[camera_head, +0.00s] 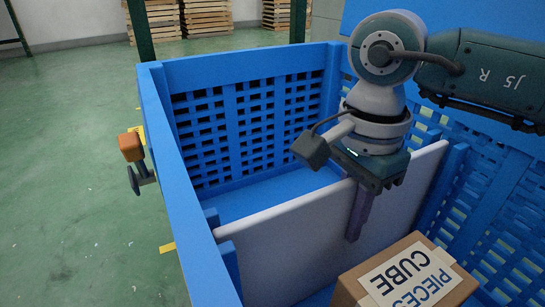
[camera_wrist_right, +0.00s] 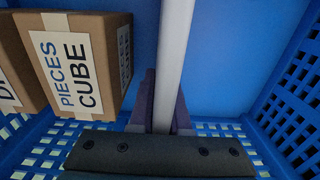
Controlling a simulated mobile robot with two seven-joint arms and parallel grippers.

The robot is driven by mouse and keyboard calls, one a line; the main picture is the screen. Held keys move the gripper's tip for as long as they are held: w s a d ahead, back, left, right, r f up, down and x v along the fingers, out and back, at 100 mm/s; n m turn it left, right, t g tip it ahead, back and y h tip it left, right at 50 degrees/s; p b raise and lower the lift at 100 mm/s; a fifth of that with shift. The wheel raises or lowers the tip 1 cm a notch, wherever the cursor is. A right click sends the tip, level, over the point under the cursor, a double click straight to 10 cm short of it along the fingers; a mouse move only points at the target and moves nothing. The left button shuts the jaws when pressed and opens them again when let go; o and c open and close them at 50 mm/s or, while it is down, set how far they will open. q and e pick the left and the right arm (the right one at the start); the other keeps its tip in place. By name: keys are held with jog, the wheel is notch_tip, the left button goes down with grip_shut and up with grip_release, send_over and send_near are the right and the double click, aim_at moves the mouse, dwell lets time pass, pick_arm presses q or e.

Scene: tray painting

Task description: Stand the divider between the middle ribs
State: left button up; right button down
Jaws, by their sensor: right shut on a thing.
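The divider (camera_head: 290,237) is a pale grey panel standing upright across the blue crate (camera_head: 240,65). My right gripper (camera_head: 358,212) is shut on it near its middle, from above, with one finger down its near face. In the right wrist view the divider (camera_wrist_right: 174,50) shows as a narrow strip between the two fingers (camera_wrist_right: 165,108). Its left end lies between two ribs (camera_head: 211,216) (camera_head: 229,262) on the left wall. Its right end is close to a rib (camera_head: 452,165) on the right wall. Its bottom edge is hidden, so I cannot tell whether it touches the floor.
A cardboard box labelled PIECES CUBE (camera_head: 405,272) stands in the near compartment; it also shows in the right wrist view (camera_wrist_right: 75,65), beside another box (camera_wrist_right: 18,62). The far compartment's visible floor (camera_head: 270,195) is empty. An orange-brown block (camera_head: 131,146) shows outside the left wall.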

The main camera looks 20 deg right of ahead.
jog(key=c, duration=0.8)
grip_release()
notch_tip(320, 180, up, 10)
jog(key=p, duration=0.7)
jog(key=shift+r, duration=0.1)
notch_tip(320, 180, up, 16)
jog(key=p, duration=1.3)
jog(key=shift+p, duration=0.4)
